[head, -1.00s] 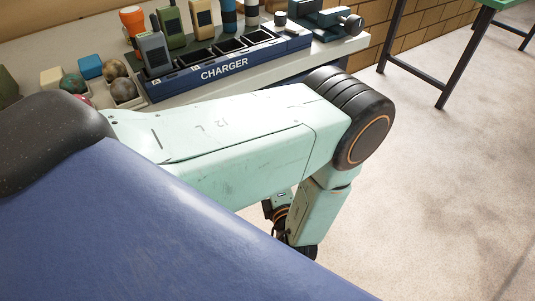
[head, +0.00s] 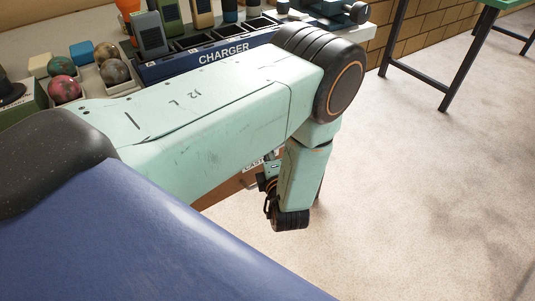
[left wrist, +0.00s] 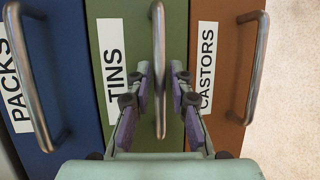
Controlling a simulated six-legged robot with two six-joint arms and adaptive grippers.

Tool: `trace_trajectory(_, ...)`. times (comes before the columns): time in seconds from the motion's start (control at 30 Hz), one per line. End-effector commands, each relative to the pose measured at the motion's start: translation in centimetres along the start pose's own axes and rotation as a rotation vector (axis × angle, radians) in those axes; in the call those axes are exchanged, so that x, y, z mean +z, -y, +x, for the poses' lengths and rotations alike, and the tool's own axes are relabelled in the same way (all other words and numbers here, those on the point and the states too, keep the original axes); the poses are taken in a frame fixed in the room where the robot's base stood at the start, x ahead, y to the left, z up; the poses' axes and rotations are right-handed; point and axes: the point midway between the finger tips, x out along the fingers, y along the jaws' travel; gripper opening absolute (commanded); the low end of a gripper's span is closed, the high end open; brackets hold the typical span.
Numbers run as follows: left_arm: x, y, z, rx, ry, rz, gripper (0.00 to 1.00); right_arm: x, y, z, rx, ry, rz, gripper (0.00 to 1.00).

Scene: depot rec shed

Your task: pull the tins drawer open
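The tins drawer (left wrist: 115,30) has a green front with a white TINS label and an upright metal bar handle (left wrist: 158,40) in the left wrist view. Its front looks level with its neighbours. My left gripper (left wrist: 161,72) is open, with one finger on each side of the handle and a small gap showing on both sides. In the head view my left gripper (head: 268,190) is partly hidden behind my own arm, low beside the bench. The tins front is hidden there. My right gripper is in neither view.
A blue PACKS drawer (left wrist: 65,60) is at left and a brown CASTORS drawer (left wrist: 228,40) at right, each with a bar handle. A charger rack (head: 205,60) and several balls stand on the bench top. The floor (head: 420,200) at right is clear.

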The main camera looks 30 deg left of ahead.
Motion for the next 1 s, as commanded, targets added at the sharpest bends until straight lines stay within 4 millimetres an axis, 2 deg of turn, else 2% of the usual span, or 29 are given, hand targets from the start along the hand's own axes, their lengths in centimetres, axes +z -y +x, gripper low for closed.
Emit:
trace_trajectory(0.27,0.02,-0.05,0.10,0.000,0.001,0.000,0.20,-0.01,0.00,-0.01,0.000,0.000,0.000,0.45)
trace_trajectory(0.5,0.01,-0.04,0.08,0.000,0.000,0.000,0.00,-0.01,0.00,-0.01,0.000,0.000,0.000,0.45)
trace_trajectory(1.0,-0.03,-0.03,0.07,0.000,0.000,0.001,0.00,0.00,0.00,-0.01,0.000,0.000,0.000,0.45)
